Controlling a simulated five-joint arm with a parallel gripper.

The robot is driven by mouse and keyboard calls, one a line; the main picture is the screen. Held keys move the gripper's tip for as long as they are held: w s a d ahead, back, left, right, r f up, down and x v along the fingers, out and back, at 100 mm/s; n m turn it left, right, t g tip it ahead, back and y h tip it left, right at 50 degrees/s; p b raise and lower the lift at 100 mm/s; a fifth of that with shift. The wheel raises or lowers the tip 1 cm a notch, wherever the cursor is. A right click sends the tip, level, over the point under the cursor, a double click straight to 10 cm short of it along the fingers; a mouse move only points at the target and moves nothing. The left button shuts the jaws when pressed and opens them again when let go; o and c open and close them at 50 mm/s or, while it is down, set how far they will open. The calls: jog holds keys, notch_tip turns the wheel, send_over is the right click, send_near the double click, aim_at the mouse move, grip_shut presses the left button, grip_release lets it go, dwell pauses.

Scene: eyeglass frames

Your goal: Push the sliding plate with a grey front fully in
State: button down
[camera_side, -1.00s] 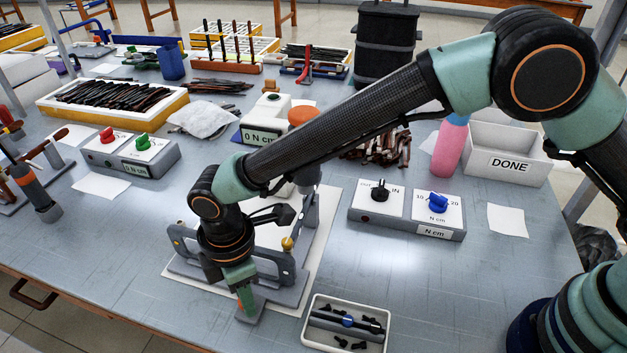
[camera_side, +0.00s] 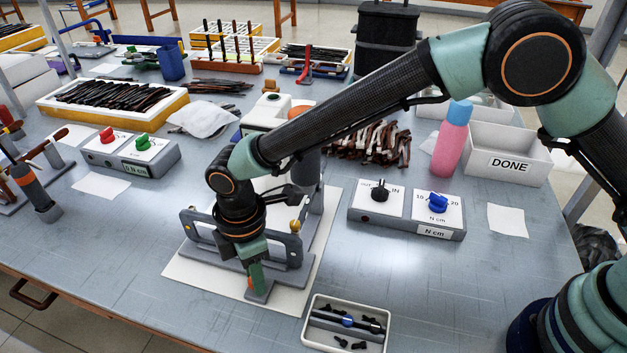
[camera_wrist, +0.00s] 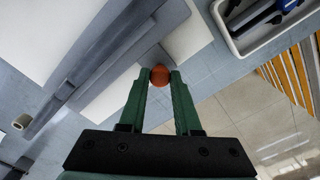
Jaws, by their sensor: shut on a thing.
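The sliding plate with the grey front (camera_side: 290,278) lies over a white sheet or base at the front middle of the table in the side view. A grey tongue (camera_side: 264,294) juts from its front toward the viewer. My gripper (camera_side: 256,282) points down above this tongue. A long grey bar (camera_wrist: 110,55) of the fixture runs diagonally there. My wrist hides part of the fixture's middle and back in the side view.
A small white tray (camera_side: 312,335) with dark parts stands close at the right front. A control box with black and blue knobs (camera_side: 437,232) is to the right. The table's front edge is near. Bare white base (camera_side: 190,275) shows in front of the plate.

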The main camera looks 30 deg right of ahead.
jog(key=shift+w+d, duration=1.15)
jog(key=c, duration=0.6)
grip_release()
jog(key=shift+r, duration=0.1)
notch_tip(320, 180, up, 12)
